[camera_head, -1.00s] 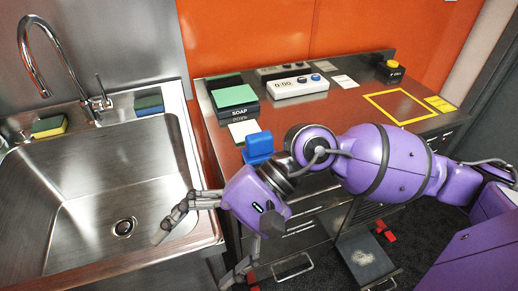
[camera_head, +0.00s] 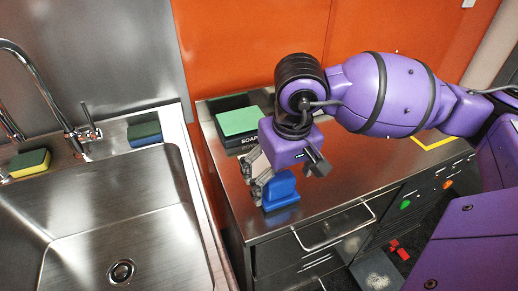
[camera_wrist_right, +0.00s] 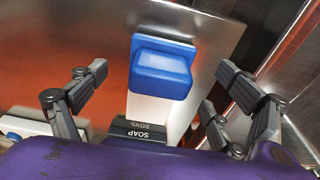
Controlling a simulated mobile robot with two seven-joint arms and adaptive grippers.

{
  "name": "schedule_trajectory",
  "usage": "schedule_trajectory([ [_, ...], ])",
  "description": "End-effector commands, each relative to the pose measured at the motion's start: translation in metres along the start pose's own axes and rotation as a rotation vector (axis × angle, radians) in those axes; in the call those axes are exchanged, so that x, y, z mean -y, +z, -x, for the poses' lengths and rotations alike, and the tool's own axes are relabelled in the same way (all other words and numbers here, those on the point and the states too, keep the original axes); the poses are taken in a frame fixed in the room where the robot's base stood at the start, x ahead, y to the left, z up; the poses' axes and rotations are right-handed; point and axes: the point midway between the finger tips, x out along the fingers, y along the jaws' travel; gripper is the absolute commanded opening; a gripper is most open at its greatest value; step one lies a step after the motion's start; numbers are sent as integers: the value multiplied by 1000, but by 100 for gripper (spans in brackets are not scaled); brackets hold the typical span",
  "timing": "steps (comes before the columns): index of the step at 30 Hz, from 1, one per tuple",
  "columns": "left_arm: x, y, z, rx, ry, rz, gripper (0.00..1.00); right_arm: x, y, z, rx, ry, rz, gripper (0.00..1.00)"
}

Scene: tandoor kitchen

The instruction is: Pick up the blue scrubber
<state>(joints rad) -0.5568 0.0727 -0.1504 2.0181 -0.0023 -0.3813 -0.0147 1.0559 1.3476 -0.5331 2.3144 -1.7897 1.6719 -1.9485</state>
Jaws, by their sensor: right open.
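The blue scrubber (camera_head: 282,190), a blue block with a raised top, sits on the steel counter near its front left part. My left gripper is not in view.
A green sponge (camera_head: 238,121) lies on a black soap tray (camera_wrist_right: 138,133) behind the scrubber.

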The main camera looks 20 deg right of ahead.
Motion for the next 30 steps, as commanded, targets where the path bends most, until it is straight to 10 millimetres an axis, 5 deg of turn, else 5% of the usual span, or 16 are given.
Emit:
schedule_trajectory([
  [9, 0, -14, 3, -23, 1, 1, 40, 0, -3, -44, 3, -2, -2, 91],
  [18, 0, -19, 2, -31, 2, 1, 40, 1, -3, -49, 1, -2, -1, 89],
  [30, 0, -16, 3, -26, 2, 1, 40, 1, -3, -48, 1, -2, -1, 40],
])
